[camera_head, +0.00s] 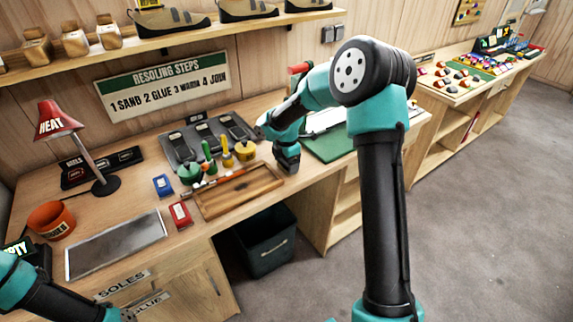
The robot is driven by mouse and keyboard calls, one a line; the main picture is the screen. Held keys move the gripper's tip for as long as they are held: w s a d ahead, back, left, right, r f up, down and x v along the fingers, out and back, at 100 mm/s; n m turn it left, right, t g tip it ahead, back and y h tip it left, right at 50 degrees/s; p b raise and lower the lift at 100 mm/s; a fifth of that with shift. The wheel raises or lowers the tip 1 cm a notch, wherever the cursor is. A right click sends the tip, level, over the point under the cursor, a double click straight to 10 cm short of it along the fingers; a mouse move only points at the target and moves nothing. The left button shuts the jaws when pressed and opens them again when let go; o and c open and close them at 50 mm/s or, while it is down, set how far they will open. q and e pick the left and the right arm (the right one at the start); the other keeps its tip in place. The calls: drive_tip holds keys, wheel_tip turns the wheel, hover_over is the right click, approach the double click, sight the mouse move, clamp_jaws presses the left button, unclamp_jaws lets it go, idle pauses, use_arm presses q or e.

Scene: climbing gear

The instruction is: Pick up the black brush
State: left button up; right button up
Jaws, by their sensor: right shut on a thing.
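My right gripper (287,162) points down over the bench, just right of the wooden tray (262,198). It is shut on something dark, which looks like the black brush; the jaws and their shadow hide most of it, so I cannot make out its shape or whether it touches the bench.
Green and yellow tools (226,152) stand left of the gripper. A red box (180,214), a blue box (163,185), a metal plate (115,245), an orange pot (52,220) and a red lamp (57,122) are further left. A green mat (328,146) lies right.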

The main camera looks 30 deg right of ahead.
drive_tip(key=shift+r, duration=0.1)
drive_tip(key=shift+r, duration=1.3)
drive_tip(key=s+a+r, duration=0.2)
drive_tip(key=s+a, duration=0.6)
drive_tip(key=s, duration=0.5)
drive_tip(key=shift+s+a, duration=0.2)
drive_tip(key=shift+s, duration=0.1)
drive_tip(key=shift+r, duration=0.1)
